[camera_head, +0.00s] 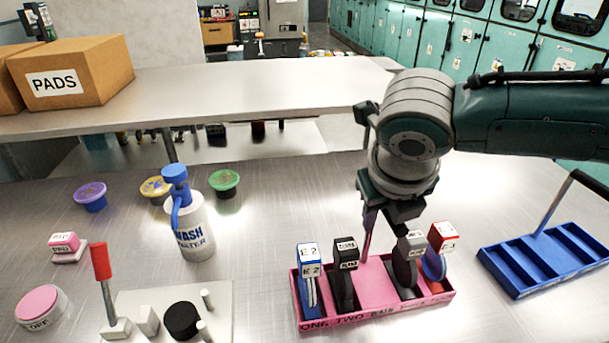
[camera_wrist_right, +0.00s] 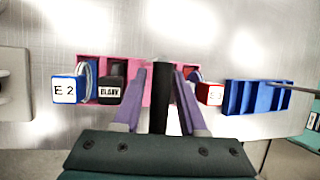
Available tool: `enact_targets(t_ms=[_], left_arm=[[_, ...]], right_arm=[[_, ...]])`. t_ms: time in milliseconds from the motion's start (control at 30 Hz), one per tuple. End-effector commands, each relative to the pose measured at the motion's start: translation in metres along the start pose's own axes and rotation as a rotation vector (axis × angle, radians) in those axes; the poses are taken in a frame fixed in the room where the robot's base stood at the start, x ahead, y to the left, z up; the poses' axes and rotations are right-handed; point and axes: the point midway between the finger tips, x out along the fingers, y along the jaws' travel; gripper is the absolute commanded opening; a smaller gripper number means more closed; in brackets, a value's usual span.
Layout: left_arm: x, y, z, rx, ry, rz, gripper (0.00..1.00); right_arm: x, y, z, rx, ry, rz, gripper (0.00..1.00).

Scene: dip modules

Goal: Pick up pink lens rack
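The pink lens rack (camera_head: 378,313) stands on the metal table in the head view, with black, blue and red lens modules in its slots. It also shows in the wrist view (camera_wrist_right: 133,67), partly hidden by my fingers. Its black handle (camera_wrist_right: 161,95) rises between the fingers of my right gripper (camera_wrist_right: 161,72). The fingers are spread, one on each side of the handle, with small gaps showing. In the head view my right gripper (camera_head: 384,216) is directly above the rack. My left gripper is not in view.
A blue rack (camera_head: 548,262) with a black handle stands to the right. A wash bottle (camera_head: 195,232), coloured pots, a pink stamp-like block (camera_head: 66,245) and a lever plate (camera_head: 222,300) stand to the left. A raised shelf (camera_head: 260,92) with a PADS box (camera_head: 72,72) runs behind.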

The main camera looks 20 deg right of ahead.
Motion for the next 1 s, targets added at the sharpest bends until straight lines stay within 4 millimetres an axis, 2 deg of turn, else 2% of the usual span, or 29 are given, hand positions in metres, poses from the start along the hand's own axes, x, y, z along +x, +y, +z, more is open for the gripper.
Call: enact_targets(t_ms=[33, 333, 1000], left_arm=[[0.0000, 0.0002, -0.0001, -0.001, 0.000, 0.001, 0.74], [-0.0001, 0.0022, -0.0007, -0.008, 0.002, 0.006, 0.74], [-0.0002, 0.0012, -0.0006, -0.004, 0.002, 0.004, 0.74]], right_arm=[[-0.0001, -0.0001, 0.0000, 0.000, 0.000, 0.000, 0.34], [-0.0002, -0.0002, 0.0002, 0.001, 0.000, 0.000, 0.01], [-0.0004, 0.0003, 0.0004, 0.000, -0.001, 0.001, 0.00]])
